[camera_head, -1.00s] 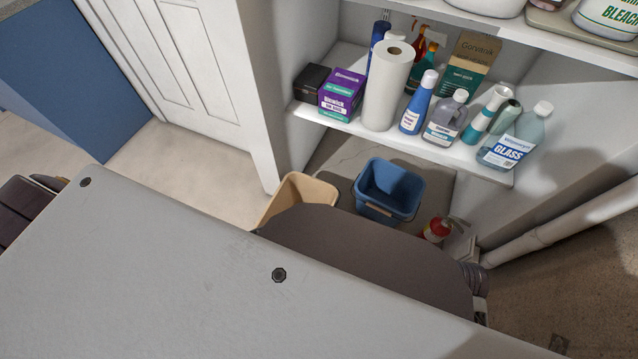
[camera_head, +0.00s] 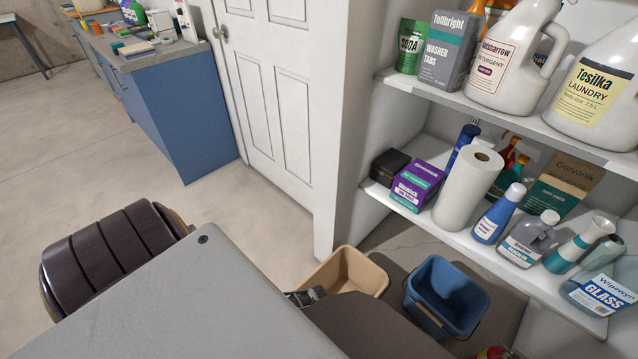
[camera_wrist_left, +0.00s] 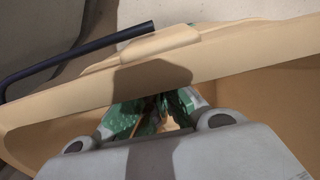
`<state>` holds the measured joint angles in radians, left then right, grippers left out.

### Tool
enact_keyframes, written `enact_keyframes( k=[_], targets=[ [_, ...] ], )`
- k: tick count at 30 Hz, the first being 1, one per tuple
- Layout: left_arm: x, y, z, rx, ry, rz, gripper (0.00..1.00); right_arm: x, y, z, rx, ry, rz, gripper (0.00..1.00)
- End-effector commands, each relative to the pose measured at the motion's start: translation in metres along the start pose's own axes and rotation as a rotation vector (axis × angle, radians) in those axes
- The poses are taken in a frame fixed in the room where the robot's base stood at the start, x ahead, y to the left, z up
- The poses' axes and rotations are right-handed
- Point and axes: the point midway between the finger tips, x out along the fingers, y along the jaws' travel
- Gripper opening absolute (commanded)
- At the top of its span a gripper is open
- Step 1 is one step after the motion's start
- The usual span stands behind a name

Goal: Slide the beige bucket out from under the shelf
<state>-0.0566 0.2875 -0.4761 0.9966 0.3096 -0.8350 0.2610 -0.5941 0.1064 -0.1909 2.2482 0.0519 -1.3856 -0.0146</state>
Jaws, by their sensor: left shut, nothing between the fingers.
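The beige bucket (camera_head: 354,271) stands on the floor by the lower left end of the shelf, partly hidden behind my own body in the head view. In the left wrist view its rim (camera_wrist_left: 225,52) crosses the picture, with a dark handle (camera_wrist_left: 75,62) at upper left. My left gripper (camera_wrist_left: 160,106) has its green-padded fingers close together and empty, over the bucket's mouth beside the inner wall. I cannot tell whether they touch it. The shelf (camera_head: 441,216) stands above and to the right of the bucket. My right gripper is not in view.
A blue bucket (camera_head: 446,296) stands just right of the beige one. Bottles, boxes and a paper roll (camera_head: 467,190) fill the shelf above. A white door (camera_head: 275,90) and blue cabinet (camera_head: 180,120) are at left. Floor (camera_head: 235,225) before the door is clear.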

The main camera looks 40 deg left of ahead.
Motion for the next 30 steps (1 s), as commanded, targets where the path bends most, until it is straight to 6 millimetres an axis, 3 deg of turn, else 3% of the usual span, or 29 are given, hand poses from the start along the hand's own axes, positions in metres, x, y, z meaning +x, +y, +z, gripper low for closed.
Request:
enact_keyframes(
  k=[30],
  targets=[
    [-0.067,0.0,0.0,0.001,0.0,0.0,0.0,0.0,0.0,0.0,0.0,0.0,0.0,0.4]
  ],
)
